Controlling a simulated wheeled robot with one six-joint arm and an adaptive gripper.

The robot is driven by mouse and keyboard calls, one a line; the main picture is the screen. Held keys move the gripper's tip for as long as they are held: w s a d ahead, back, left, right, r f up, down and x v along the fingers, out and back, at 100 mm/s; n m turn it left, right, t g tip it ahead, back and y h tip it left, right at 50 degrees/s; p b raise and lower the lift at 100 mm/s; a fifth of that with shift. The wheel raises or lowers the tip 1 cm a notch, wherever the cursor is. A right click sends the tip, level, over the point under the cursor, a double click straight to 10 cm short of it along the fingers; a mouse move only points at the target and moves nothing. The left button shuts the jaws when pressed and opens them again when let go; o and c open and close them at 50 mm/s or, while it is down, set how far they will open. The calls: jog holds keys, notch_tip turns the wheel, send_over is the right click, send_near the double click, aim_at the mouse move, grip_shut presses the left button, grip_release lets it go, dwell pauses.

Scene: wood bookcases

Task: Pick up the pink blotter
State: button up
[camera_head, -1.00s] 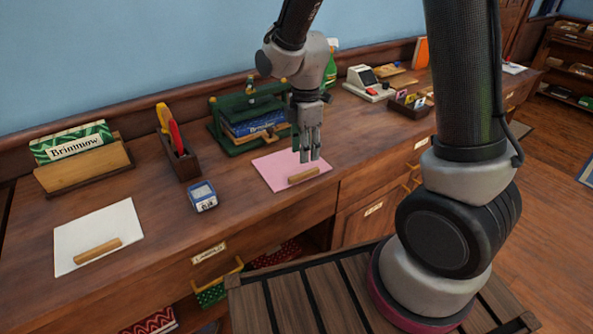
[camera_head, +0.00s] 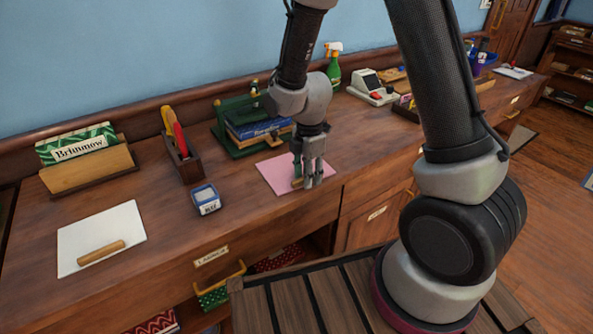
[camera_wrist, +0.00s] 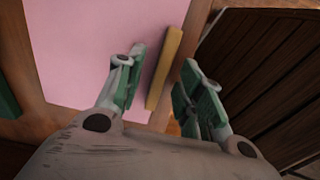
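The pink blotter (camera_head: 274,172) lies flat on the wooden counter, near its front edge. A tan wooden bar, its handle, runs along the blotter's near side and is partly hidden by my gripper (camera_head: 308,186) in the head view. The wrist view shows the pink sheet (camera_wrist: 100,50) and the handle (camera_wrist: 165,68) between my two fingers (camera_wrist: 160,90). The fingers are apart, one on each side of the handle, with gaps visible. My gripper points down, low over the blotter.
A white blotter (camera_head: 103,228) with a similar handle lies at the left. A blue-and-white box (camera_head: 206,199), a pen holder (camera_head: 184,163) and a green press (camera_head: 236,146) stand close by. The counter's front edge and slatted wood (camera_head: 290,300) lie in front.

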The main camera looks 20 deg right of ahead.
grip_shut()
